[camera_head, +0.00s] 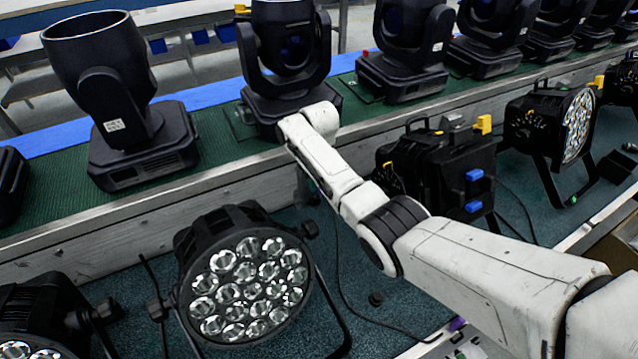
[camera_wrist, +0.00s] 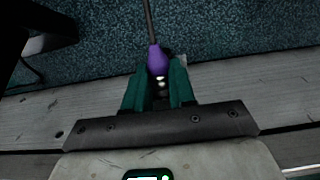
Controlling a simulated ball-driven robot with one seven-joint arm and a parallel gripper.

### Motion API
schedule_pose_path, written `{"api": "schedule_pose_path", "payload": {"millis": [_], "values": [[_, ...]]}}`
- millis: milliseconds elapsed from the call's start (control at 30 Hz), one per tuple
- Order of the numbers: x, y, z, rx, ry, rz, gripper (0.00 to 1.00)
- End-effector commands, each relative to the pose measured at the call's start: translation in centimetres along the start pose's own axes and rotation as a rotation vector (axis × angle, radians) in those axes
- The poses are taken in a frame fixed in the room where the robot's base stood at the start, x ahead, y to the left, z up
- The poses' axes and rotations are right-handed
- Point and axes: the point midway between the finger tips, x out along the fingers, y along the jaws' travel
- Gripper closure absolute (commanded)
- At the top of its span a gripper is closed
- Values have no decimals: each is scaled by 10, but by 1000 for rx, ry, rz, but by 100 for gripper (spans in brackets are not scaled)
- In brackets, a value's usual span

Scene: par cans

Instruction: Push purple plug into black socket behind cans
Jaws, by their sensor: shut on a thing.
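In the wrist view, my gripper (camera_wrist: 158,75) has its two green fingers closed on the purple plug (camera_wrist: 157,59). A dark cable runs from the plug up across the blue-green mat. Below the plug, between the fingers, there is a dark gap with small bright spots. I cannot clearly make out the black socket in either view. In the head view, my white arm reaches up left and bends down at its far end; the gripper there is largely hidden. Par cans stand on the mat: one with a round lens face (camera_head: 245,285) and a black one with blue connectors (camera_head: 440,170).
A grey board edge (camera_wrist: 40,110) lies beneath my gripper. Moving-head lamps (camera_head: 140,120) line the green shelf behind the cans. A thin black cable (camera_head: 343,285) curves over the mat. A small purple piece (camera_head: 457,323) shows near the bottom. Another par can (camera_head: 550,125) stands right.

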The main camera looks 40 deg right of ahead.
Motion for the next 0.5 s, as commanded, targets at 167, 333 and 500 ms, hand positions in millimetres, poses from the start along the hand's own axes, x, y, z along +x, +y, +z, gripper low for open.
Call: {"api": "schedule_pose_path", "payload": {"millis": [167,333,500], "values": [[0,0,-2,0,0,0,100],[0,0,-1,0,1,0,71],[0,0,-1,0,0,0,54]]}}
